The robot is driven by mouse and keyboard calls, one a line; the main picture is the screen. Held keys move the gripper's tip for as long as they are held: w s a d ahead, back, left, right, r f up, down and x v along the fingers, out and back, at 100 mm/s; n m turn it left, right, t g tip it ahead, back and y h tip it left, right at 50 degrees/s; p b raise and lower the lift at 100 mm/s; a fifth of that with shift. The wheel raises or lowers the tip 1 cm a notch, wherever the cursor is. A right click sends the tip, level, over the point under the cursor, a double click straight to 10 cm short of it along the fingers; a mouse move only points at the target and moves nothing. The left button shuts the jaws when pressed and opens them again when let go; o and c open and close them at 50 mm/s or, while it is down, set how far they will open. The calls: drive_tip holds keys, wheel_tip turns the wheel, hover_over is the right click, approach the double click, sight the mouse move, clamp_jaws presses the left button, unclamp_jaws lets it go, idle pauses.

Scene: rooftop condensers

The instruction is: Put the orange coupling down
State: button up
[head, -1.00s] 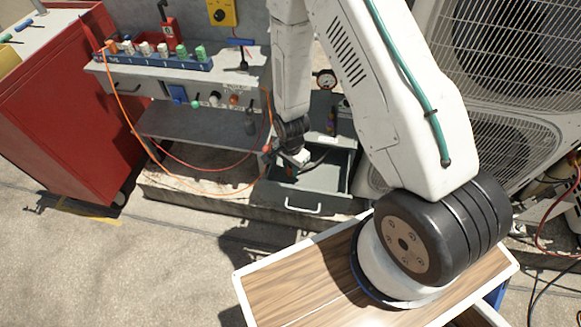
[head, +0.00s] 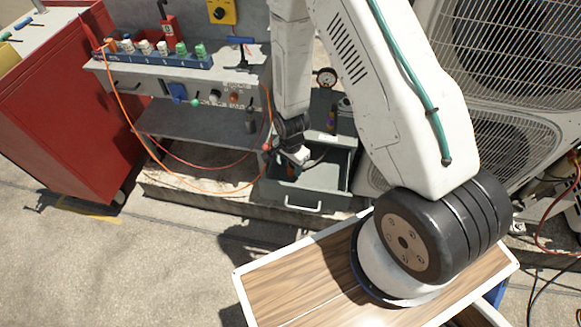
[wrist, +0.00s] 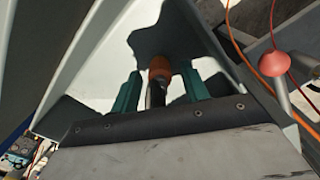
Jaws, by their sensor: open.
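The orange coupling (wrist: 160,68) shows in the wrist view, with an orange end and a dark body. It is between the two teal fingers of my gripper (wrist: 160,90), with gaps on both sides. The fingers are spread open. My gripper is inside or just over the open grey drawer (wrist: 95,62), whose pale walls surround it. In the head view my gripper (head: 300,157) is at the open drawer (head: 306,188) under the bench.
A red ball knob (wrist: 273,63) and an orange hose (wrist: 238,35) are close to the drawer's right in the wrist view. The workbench (head: 235,75) carries a blue rack (head: 160,60) of several fittings. A red cabinet (head: 75,110) stands left; condensers (head: 510,60) stand right.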

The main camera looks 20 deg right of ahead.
drive_tip(key=s+d+r+n, duration=0.1)
drive_tip(key=s+r+n, duration=0.2)
drive_tip(key=r, duration=1.4)
drive_tip(key=s+d+r+n, duration=0.1)
drive_tip(key=s+r+n, duration=0.15)
drive_tip(key=r, duration=1.45)
drive_tip(key=s+r+n+t, duration=0.1)
drive_tip(key=s+r+n, duration=0.6)
drive_tip(key=s+r, duration=0.6)
drive_tip(key=s, duration=0.3)
drive_tip(key=shift+s+d+r+n, duration=0.15)
drive_tip(key=shift+s+d+n, duration=0.15)
drive_tip(key=shift+d+n, duration=0.1)
